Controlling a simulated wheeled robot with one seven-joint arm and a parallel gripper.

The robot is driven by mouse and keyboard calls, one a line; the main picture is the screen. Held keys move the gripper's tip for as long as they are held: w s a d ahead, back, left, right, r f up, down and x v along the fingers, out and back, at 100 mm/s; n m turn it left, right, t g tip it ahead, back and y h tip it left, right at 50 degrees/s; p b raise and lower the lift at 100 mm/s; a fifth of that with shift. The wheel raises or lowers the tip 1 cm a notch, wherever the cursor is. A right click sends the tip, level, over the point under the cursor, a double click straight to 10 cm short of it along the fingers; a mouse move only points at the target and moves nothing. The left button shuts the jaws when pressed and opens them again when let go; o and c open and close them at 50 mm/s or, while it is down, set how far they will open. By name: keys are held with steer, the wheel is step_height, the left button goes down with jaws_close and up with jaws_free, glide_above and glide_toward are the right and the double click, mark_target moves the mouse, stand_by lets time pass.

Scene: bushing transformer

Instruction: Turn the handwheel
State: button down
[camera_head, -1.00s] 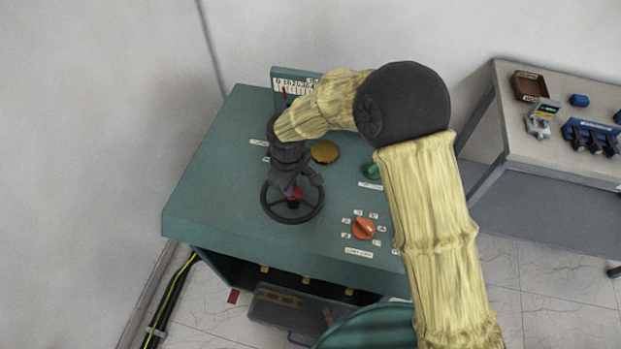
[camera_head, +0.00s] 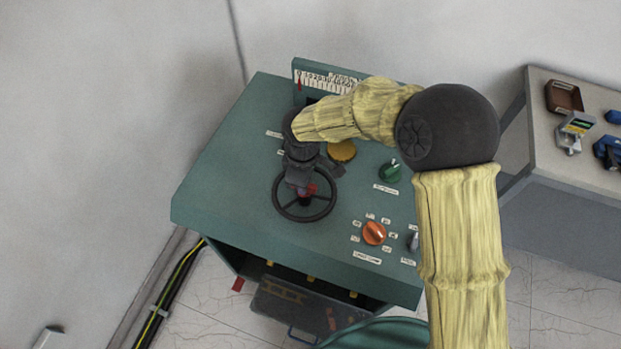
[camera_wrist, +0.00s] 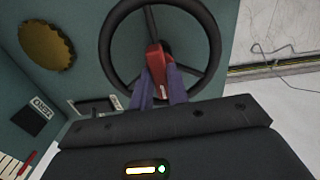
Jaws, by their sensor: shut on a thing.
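The black handwheel (camera_head: 279,203) lies flat on the green cabinet's top, with thin spokes and a red part (camera_head: 308,191) at its centre. In the wrist view the handwheel (camera_wrist: 213,42) fills the top middle, and its red centre part (camera_wrist: 157,62) stands between my two purple-grey fingers. My gripper (camera_wrist: 159,84) is shut on that red part, inside the ring of the rim. In the head view my gripper (camera_head: 304,186) comes down over the wheel from behind. My wrist hides some of the cabinet top behind the wheel.
The green cabinet (camera_head: 225,160) also carries an orange knob (camera_head: 374,232), a green knob (camera_head: 390,171), a yellow disc (camera_head: 342,151) and a scale panel (camera_head: 322,80) at its back. A grey bench (camera_head: 545,140) with devices stands right. Cables (camera_head: 180,280) run along the floor at left.

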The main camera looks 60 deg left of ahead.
steer(key=shift+a+r, duration=0.1)
steer(key=c, duration=1.4)
jaws_free()
steer(key=shift+o, duration=0.2)
steer(key=shift+r, duration=0.1)
step_height(320, 180, up, 17)
steer(key=b, duration=0.3)
